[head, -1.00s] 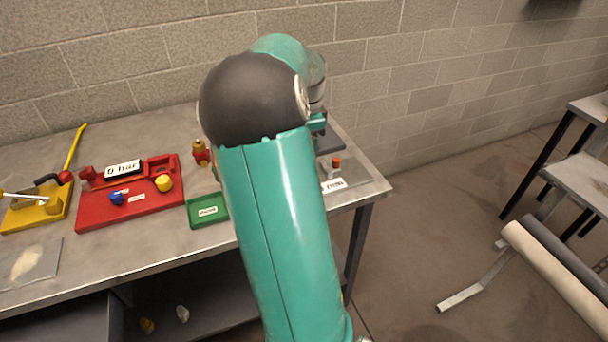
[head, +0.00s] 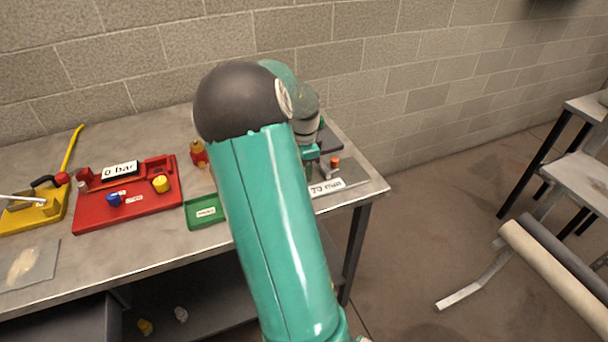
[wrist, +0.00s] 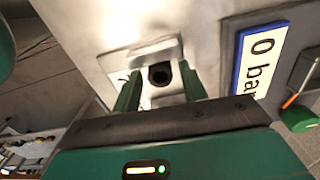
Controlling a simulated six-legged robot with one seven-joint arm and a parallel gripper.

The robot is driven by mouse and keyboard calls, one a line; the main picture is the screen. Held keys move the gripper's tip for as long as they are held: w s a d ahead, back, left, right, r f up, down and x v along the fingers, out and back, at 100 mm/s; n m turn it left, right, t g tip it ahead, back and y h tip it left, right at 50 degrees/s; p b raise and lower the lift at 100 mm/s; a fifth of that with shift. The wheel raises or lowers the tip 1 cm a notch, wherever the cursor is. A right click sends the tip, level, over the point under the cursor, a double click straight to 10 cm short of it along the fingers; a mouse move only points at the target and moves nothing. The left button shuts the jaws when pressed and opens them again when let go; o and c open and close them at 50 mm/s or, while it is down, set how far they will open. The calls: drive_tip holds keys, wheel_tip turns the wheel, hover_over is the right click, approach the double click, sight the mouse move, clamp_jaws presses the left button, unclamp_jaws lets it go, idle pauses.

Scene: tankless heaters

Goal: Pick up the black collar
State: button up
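In the wrist view, a small black ring with a dark centre, which looks like the black collar (wrist: 159,75), sits on a pale metal plate. My gripper (wrist: 160,70) is open, with one green finger on each side of the ring and a visible gap to each. How far the fingertips are from the plate is hard to tell. In the head view my gripper (head: 310,163) points down over the right end of the bench, partly behind my arm. I cannot make out the collar there.
The workbench (head: 160,250) stands against a block wall. A "0 bar" label (wrist: 262,62) and a green knob (wrist: 298,118) are right of my gripper in the wrist view.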

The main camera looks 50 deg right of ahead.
clamp_jaws()
drive_tip(key=shift+r, duration=0.1)
drive_tip(key=shift+r, duration=0.5)
wheel_tip(320, 180, up, 2)
drive_tip(key=shift+a+r, duration=0.1)
drive_tip(key=shift+r, duration=0.1)
drive_tip(key=s+a+r, duration=0.9)
drive_tip(key=s, duration=0.1)
drive_tip(key=shift+s+a+r, duration=0.15)
drive_tip(key=shift+a+r, duration=0.05)
